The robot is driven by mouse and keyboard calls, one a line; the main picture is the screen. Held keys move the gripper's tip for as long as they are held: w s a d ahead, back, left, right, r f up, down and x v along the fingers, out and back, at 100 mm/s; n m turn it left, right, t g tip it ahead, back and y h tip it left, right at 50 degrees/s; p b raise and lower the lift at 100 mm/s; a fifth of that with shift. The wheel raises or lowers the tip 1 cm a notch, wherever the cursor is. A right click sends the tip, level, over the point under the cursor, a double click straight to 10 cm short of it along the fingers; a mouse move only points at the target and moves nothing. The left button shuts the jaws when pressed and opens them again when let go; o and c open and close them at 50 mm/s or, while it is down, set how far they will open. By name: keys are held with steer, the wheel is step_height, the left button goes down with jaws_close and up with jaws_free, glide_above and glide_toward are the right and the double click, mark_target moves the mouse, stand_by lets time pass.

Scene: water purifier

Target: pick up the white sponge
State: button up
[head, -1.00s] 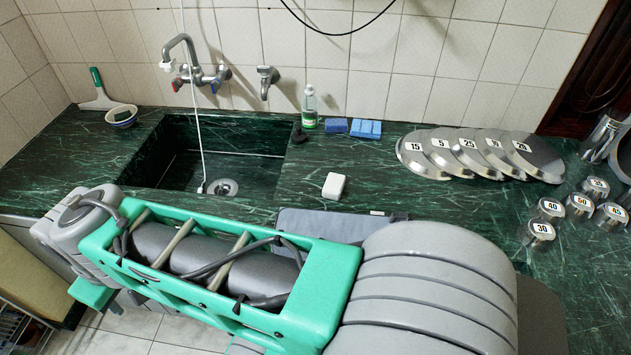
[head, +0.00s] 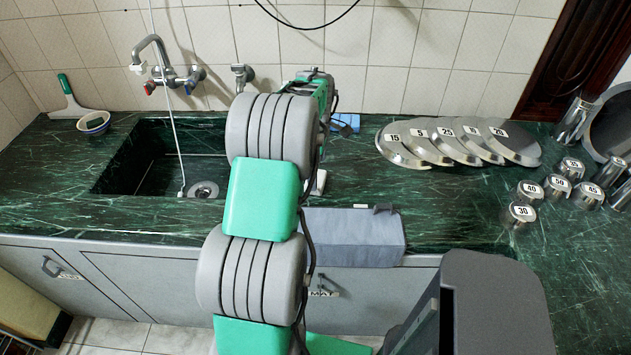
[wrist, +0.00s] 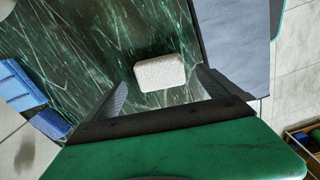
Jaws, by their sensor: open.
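The white sponge (wrist: 160,72) lies on the dark green marble counter (wrist: 95,35) in the wrist view. In the head view only a sliver of the sponge (head: 321,182) shows beside my arm. My gripper (wrist: 161,78) is open, with one finger to the left of the sponge and one to the right. The sponge appears between the fingertips, apart from both. I cannot tell how far above the counter the fingertips are. My arm hides the gripper in the head view.
Blue sponges (wrist: 22,85) lie to the left in the wrist view. A grey cloth (head: 352,236) hangs over the counter's front edge. The sink (head: 140,165) is at the left. Numbered lids (head: 440,142) and several numbered metal cups (head: 560,188) stand at the right.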

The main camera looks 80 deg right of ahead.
mark_target(321, 174)
steer(key=f, duration=0.2)
steer(key=f+p, duration=0.1)
steer(key=f, duration=0.1)
steer(key=shift+w+f, duration=0.2)
steer(key=shift+f, duration=0.1)
steer(key=c, duration=1.4)
